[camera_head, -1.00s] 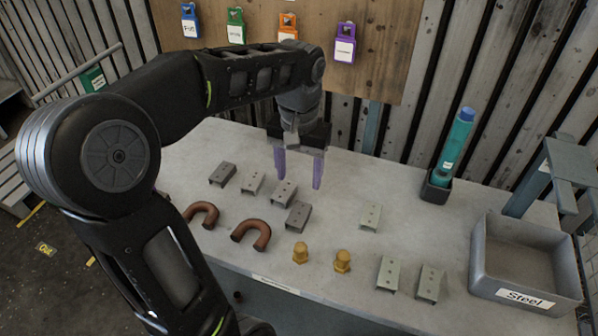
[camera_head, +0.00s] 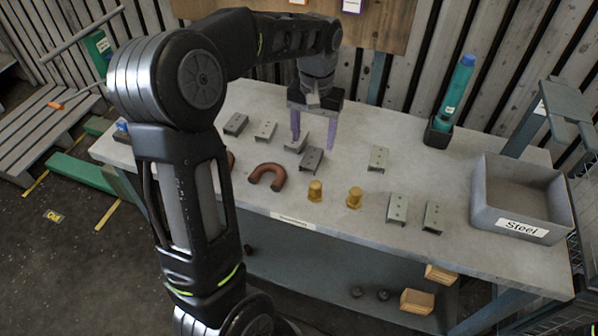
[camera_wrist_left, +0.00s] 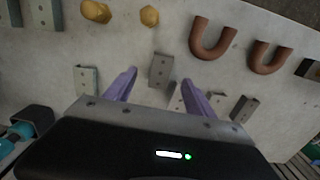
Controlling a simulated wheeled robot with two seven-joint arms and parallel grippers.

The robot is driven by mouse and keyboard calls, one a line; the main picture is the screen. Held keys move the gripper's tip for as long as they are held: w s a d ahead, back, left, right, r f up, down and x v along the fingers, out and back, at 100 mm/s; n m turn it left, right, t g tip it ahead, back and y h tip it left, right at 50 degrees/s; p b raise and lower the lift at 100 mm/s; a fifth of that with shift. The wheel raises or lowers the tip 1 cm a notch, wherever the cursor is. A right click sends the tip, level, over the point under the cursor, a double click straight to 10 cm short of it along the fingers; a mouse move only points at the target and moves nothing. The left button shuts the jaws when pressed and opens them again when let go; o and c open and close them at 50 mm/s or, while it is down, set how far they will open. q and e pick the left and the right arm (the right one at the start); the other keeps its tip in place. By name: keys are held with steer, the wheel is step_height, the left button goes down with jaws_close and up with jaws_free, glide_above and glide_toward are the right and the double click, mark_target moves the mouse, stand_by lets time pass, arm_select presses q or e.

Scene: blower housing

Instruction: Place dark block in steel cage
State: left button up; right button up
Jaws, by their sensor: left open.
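Several U-shaped grey metal blocks lie on the table. A darker grey block (camera_head: 312,160) lies near the middle; it also shows in the left wrist view (camera_wrist_left: 161,70). Another dark block (camera_head: 235,124) lies at the left end of the row. My left gripper (camera_head: 312,147) is open and empty, with its purple fingers pointing down close above the middle dark block. In the left wrist view, that block shows between the fingertips (camera_wrist_left: 160,76). The grey open bin labelled "Steel" (camera_head: 508,223) stands at the table's right end. My right gripper is out of view.
Lighter blocks (camera_head: 265,130) (camera_head: 296,142) lie close by the left gripper. Brown U-shaped pipes (camera_head: 262,172) and brass fittings (camera_head: 315,190) (camera_head: 354,197) lie nearer the front edge. A teal bottle (camera_head: 457,93) stands in a dark holder at the back right.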

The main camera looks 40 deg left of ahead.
mark_target(312, 157)
arm_select(q)
steer(key=shift+a+r, duration=0.3)
steer(key=shift+w+f, duration=0.25)
steer(key=shift+w, duration=0.25)
steer(key=shift+s+f, duration=0.25)
steer(key=shift+f, duration=0.2)
steer(key=shift+w+f, duration=0.1)
steer(key=shift+f, duration=0.7)
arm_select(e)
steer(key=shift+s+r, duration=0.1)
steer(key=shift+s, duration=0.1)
arm_select(q)
steer(key=shift+f+p, duration=0.4)
step_height(312, 157, down, 4)
steer(key=shift+w+a+f+p, duration=0.15)
steer(key=shift+p, duration=0.4)
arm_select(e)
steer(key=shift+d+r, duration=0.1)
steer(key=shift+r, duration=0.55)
